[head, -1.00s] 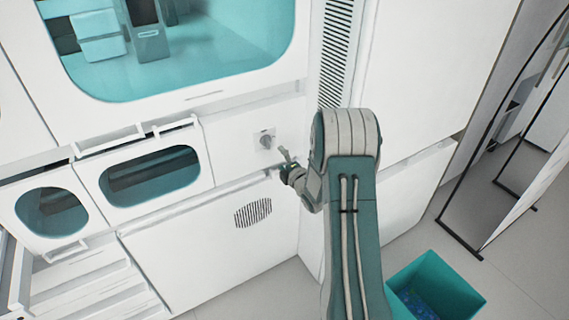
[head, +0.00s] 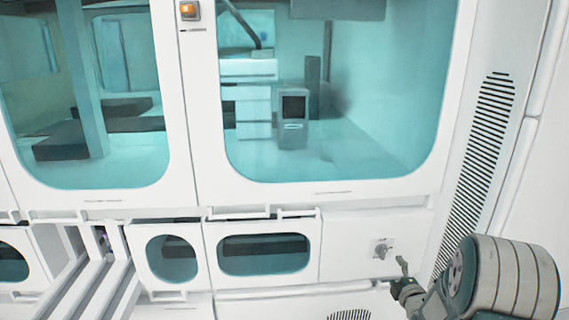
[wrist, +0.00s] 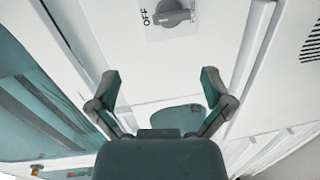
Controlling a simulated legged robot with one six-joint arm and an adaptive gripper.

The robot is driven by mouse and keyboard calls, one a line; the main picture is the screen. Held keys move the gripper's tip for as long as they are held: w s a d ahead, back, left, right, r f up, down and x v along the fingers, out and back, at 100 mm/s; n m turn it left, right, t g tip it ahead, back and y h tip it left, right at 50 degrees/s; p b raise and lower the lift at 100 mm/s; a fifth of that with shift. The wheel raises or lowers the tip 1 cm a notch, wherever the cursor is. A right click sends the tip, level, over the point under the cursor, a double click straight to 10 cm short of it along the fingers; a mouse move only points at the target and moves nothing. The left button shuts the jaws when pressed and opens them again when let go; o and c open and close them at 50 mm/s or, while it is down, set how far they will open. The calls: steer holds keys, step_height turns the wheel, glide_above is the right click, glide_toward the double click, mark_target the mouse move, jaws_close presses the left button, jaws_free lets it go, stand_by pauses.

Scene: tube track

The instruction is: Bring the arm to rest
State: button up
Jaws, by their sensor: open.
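My gripper (head: 404,284) shows at the lower right in the head view, small and partly cut off by my own arm. My grey and green arm (head: 500,280) fills the lower right corner. In the wrist view my gripper (wrist: 160,84) has its two fingers spread wide apart, with nothing between them. A grey rotary knob (wrist: 172,14) marked OFF is at the top of the wrist view, beyond the fingertips. The same knob shows on the white panel in the head view (head: 381,249), just above and left of my gripper. The gripper looks apart from it.
A white cabinet wall with large teal windows (head: 340,150) stands in front. Small hatches with handles (head: 263,255) line its lower part. White rails (head: 85,285) stick out at the lower left. A slatted vent (head: 480,160) is on the right.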

steer(key=s+a+r+m+g+h, duration=0.1)
steer(key=s+a+r+m+g, duration=0.2)
steer(key=s+a+r+m, duration=0.3)
steer(key=s+a+r+m+g+h, duration=0.1)
steer(key=s+a+r+m+g, duration=0.3)
steer(key=r, duration=0.4)
steer(key=s+a+m+g+y, duration=0.1)
steer(key=s+a+m+g, duration=0.1)
steer(key=s, duration=1)
steer(key=s+a+r+m+g+y, duration=0.1)
steer(key=s+a+m, duration=0.4)
steer(key=s, duration=0.7)
steer(key=shift+s+a+r+g, duration=0.25)
steer(key=shift+a+g, duration=0.35)
steer(key=shift+a, duration=0.55)
steer(key=shift+w, duration=0.1)
